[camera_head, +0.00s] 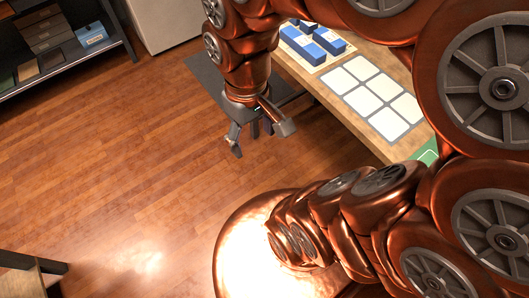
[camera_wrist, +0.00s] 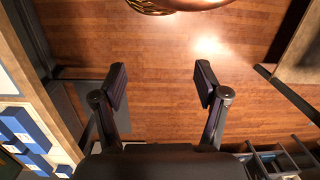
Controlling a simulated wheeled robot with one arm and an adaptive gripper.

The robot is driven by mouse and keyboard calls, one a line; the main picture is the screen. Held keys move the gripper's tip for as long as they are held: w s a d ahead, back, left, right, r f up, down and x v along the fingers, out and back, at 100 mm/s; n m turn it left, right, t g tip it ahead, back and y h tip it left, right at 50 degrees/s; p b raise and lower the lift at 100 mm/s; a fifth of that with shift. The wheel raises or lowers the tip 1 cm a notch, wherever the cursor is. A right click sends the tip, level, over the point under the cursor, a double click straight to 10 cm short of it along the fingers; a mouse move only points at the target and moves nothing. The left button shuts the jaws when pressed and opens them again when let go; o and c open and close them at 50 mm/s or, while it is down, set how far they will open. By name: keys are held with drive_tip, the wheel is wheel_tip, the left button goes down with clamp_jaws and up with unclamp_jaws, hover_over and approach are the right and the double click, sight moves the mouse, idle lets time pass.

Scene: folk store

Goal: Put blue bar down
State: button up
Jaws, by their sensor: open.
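Several blue bars (camera_head: 302,45) lie side by side on a pale board at the far end of the wooden table. They also show at the left edge of the wrist view (camera_wrist: 24,128). I cannot tell which of them is the task's bar. My gripper (camera_head: 262,140) points down beside the table's left edge, over the floor. Its two fingers are spread wide apart in the wrist view (camera_wrist: 161,85), with only floor between them. It holds nothing and is apart from the bars.
A sheet with several white squares (camera_head: 372,95) lies on the table (camera_head: 397,147), nearer than the bars. A green item (camera_head: 427,154) is at the near end. A shelf with boxes (camera_head: 62,66) stands at upper left. The wooden floor (camera_head: 120,150) is clear.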

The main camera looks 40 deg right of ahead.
drive_tip(key=shift+m+g, duration=0.3)
drive_tip(key=shift+m, duration=0.1)
drive_tip(key=s, duration=0.3)
drive_tip(key=s+f, duration=0.1)
drive_tip(key=shift+s+a+f, duration=0.1)
drive_tip(key=shift+s+a, duration=0.15)
drive_tip(key=shift+s, duration=0.05)
drive_tip(key=shift+r+p, duration=0.8)
